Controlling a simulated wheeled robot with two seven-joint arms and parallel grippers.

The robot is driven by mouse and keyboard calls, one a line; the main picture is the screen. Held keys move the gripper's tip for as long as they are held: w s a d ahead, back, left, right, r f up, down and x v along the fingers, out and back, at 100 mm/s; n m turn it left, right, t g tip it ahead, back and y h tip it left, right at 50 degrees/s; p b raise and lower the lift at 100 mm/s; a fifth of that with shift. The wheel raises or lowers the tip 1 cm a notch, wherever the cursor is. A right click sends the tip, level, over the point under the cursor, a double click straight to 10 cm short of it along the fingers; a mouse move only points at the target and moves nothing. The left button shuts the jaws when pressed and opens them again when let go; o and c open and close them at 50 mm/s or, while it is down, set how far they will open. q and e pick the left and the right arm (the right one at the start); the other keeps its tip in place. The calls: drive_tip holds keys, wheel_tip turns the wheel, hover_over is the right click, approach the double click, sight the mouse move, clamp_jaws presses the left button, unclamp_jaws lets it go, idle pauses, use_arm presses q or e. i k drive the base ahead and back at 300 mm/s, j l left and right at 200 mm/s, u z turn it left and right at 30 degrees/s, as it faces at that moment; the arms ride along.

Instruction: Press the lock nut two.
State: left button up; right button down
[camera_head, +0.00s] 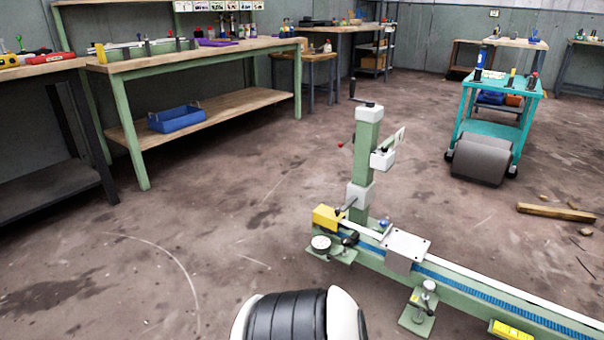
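A green machine with a long rail (480,288) stands on the floor at the lower right. Its upright post (366,150) carries a white cap with a dark handle on top, a red knob (341,145) and a white block (382,159) on the side. A yellow block (326,217), a round dial-like part (320,243) and a flat metal plate (405,245) sit near the post's base. A small knobbed fitting (427,290) stands on a foot plate beside the rail. I cannot tell which part is lock nut two. Neither gripper shows.
A white and black part of my own body shows at the bottom middle. A workbench (200,54) with a blue bin (176,118) stands at the back left, a teal cart (490,128) at the right. A wooden plank (556,212) lies on the floor. The left floor is clear.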

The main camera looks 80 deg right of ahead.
sight(429, 312)
drive_tip(key=k+l+z, duration=0.1)
drive_tip(key=z, duration=0.4)
drive_tip(key=k+l+z, duration=0.1)
drive_tip(key=z, duration=0.35)
drive_tip(key=l+z, duration=0.25)
drive_tip(key=z, duration=0.25)
drive_tip(key=l+z, duration=0.25)
drive_tip(key=z, duration=0.25)
drive_tip(key=l+z, duration=0.1)
drive_tip(key=l, duration=0.4)
drive_tip(key=i+l+z, duration=0.15)
drive_tip(key=l, duration=0.4)
drive_tip(key=l+z, duration=0.1)
drive_tip(key=l, duration=0.4)
drive_tip(key=i, duration=0.05)
